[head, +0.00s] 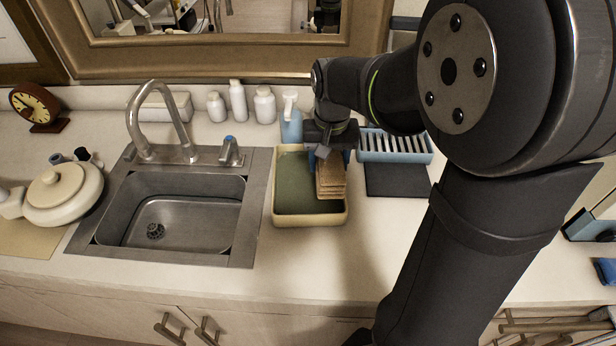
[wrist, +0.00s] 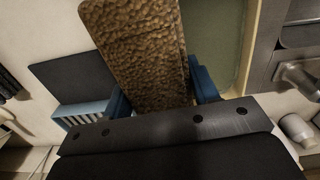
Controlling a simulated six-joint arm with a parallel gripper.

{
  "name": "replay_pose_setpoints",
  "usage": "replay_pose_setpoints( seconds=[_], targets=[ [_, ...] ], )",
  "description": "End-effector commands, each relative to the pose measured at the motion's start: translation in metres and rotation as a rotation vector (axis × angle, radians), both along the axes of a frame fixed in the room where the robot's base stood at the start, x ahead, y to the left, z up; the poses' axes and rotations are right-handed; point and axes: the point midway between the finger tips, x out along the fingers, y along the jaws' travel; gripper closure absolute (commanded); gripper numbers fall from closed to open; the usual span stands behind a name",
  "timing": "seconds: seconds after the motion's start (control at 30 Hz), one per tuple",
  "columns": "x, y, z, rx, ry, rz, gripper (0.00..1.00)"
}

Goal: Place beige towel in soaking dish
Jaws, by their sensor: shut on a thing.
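The beige towel (head: 331,178) is a brown-beige folded stack, held at its upper end by my gripper (head: 330,155). In the wrist view the towel (wrist: 140,45) fills the space between the two blue fingers (wrist: 160,98). The soaking dish (head: 281,219) is a rectangular cream tray with a green inside, to the right of the sink. The towel is over the right part of the dish. I cannot tell whether it touches the dish floor. The dish also shows in the wrist view (wrist: 245,50), beside the towel. My gripper hides the dish's back right corner.
The sink (head: 175,210) with its tall faucet (head: 160,115) is left of the dish. A blue spray bottle (head: 291,122) stands behind the dish. A light-blue slotted rack (head: 395,148) and a dark mat (head: 397,180) lie to the right. The counter in front is clear.

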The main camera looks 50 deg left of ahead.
Motion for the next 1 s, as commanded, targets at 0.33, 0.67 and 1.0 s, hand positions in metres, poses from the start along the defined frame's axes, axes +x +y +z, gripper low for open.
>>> replay_pose_setpoints(
  seconds=[0.33, 0.67, 1.0],
  targets=[
    [-0.025, 0.041, -0.029, 0.000, 0.000, 0.000, 0.71],
    [-0.025, 0.041, -0.067, -0.003, 0.001, 0.000, 0.71],
    [-0.025, 0.041, -0.071, 0.001, -0.001, 0.000, 0.71]
  ],
)
